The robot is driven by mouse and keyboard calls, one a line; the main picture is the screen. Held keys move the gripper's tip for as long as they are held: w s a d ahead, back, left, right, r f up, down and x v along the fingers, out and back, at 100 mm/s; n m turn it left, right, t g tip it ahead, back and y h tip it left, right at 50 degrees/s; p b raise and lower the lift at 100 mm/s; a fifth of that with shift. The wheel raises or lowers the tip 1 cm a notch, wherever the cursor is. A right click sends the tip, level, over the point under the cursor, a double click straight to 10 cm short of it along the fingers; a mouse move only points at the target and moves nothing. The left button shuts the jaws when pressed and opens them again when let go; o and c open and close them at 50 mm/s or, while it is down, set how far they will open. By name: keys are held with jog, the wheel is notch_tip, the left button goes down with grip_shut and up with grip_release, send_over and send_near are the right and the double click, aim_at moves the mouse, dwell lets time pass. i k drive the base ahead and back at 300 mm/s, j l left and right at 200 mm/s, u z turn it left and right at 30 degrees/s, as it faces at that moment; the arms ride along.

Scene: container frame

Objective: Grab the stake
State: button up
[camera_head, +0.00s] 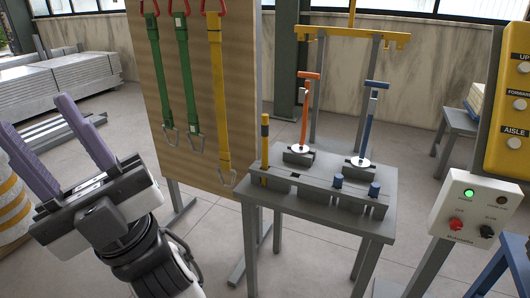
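My gripper (36,115) is at the left, with its two purple fingers spread wide apart and nothing between them. It is well left of the grey table (310,225). A slim upright yellow post with black bands (265,150) stands at the table's left end and looks most like the stake, though I cannot tell for sure. Two upright T-handled tools also stand on the table, one orange (306,115) and one blue (368,125), each in a grey block with a white disc. My gripper touches none of them.
A wooden board (165,90) with hanging green and yellow straps (218,95) stands between my gripper and the table. Two blue-topped pegs (374,189) are at the table's front. A yellow button panel (510,100) and white control box (474,211) stand at the right.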

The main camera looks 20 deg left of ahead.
aim_at(264, 117)
jog(key=i+u, duration=0.2)
jog(key=u, duration=0.85)
jog(key=i+l+u, duration=0.25)
jog(key=l+u, duration=0.25)
jog(key=i+l+u, duration=0.2)
jog(key=k+l, duration=0.05)
jog(key=l, duration=0.05)
